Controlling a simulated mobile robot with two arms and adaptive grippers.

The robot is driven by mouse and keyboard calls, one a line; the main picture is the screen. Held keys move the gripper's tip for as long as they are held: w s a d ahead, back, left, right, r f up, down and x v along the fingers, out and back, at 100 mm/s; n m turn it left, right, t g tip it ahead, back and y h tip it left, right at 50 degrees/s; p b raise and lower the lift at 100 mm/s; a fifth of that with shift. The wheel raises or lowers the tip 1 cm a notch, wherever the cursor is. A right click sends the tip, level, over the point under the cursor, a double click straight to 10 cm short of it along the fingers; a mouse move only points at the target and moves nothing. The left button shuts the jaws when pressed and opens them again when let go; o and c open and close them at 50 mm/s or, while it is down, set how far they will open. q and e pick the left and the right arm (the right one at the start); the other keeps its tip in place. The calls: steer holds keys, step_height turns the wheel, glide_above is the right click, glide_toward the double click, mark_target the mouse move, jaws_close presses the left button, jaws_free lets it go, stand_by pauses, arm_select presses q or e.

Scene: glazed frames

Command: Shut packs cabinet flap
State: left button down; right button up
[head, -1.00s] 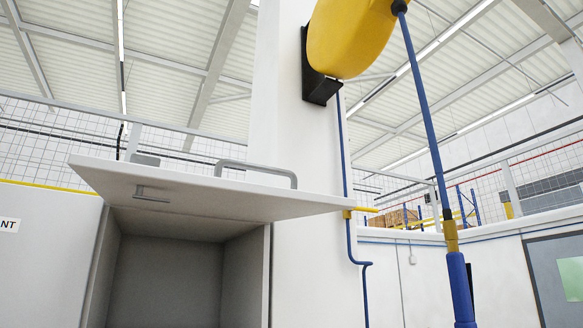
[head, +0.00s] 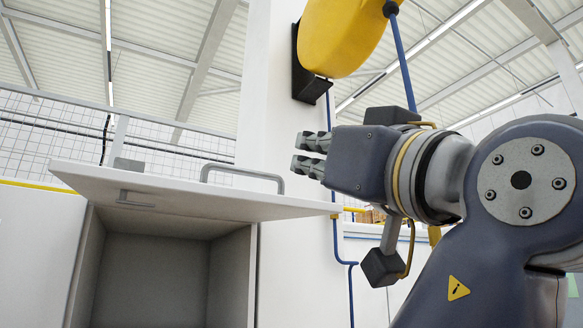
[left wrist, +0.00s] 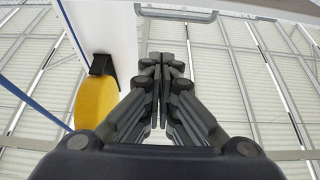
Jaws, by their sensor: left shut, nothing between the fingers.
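The cabinet flap (head: 190,192) is a white panel, raised and sticking out roughly level above the open cabinet (head: 152,280). A grey bar handle (head: 243,172) stands on its upper face. My left gripper (head: 312,155) is in the head view, just above and right of the handle, fingers pointing left. It looks apart from the flap. In the left wrist view its fingers (left wrist: 166,62) are closed together and empty, with the handle (left wrist: 178,15) beyond them at the top. My right gripper is not in view.
A white pillar (head: 275,120) stands behind the flap. A yellow rounded body (head: 345,35) on a black bracket (head: 308,70) hangs above, with a blue hose (head: 404,65). The cabinet interior looks empty in the part that shows.

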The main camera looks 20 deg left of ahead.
mark_target(277, 179)
arm_select(q)
steer(key=p+x, duration=0.6)
steer(key=x, duration=0.5)
steer(key=f, duration=0.2)
steer(key=f+p, duration=0.1)
steer(key=f, duration=0.1)
steer(key=shift+d+f, duration=0.2)
steer(key=shift+f, duration=0.2)
